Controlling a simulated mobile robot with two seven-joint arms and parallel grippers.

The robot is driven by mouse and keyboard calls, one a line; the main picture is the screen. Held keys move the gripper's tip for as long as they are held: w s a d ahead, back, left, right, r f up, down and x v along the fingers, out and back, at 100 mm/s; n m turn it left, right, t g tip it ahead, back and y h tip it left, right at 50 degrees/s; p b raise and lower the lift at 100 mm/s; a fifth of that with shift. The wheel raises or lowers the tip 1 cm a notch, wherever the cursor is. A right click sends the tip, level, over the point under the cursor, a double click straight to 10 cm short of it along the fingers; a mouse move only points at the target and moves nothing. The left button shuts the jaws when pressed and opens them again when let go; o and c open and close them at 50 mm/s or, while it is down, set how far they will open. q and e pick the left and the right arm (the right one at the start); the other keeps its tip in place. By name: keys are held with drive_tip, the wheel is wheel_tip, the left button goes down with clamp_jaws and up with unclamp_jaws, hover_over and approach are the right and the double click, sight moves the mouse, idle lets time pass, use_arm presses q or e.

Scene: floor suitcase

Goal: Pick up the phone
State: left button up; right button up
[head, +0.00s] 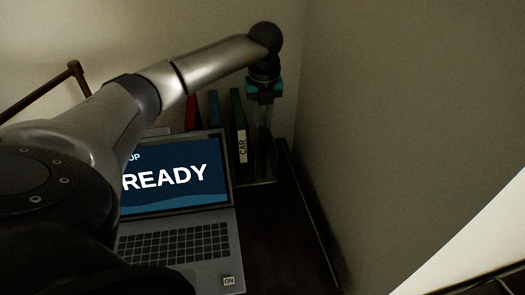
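I see no phone in the head view. My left arm crosses the picture from the left, over the open laptop. My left gripper (261,115) points down at the back right of the dark desk, beside the green binder. Its fingers are dim and hard to separate from what is behind them, so I cannot tell whether they are open or shut, or whether they hold anything. My arm hides part of the desk behind and left of the laptop. My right gripper is not in view.
The open laptop (175,245) shows "READY" on its screen. Red (191,111), blue (213,108) and green (238,125) binders stand behind it. The desk (275,235) looks bare right of the laptop. A wall (400,130) rises close along the desk's right edge.

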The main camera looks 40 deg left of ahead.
sight(262, 134)
use_arm(q)
wheel_tip(262, 134, down, 3)
drive_tip(key=shift+w+a+f, duration=0.15)
drive_tip(key=shift+f+b, duration=0.3)
drive_tip(key=shift+f, duration=0.4)
drive_tip(key=f, duration=0.1)
drive_tip(key=f+b, duration=0.1)
drive_tip(key=f, duration=0.2)
drive_tip(key=shift+w+a+f, duration=0.15)
drive_tip(key=shift+w+f, duration=0.1)
drive_tip(key=shift+f, duration=0.2)
drive_tip(key=shift+r, duration=0.1)
clamp_jaws()
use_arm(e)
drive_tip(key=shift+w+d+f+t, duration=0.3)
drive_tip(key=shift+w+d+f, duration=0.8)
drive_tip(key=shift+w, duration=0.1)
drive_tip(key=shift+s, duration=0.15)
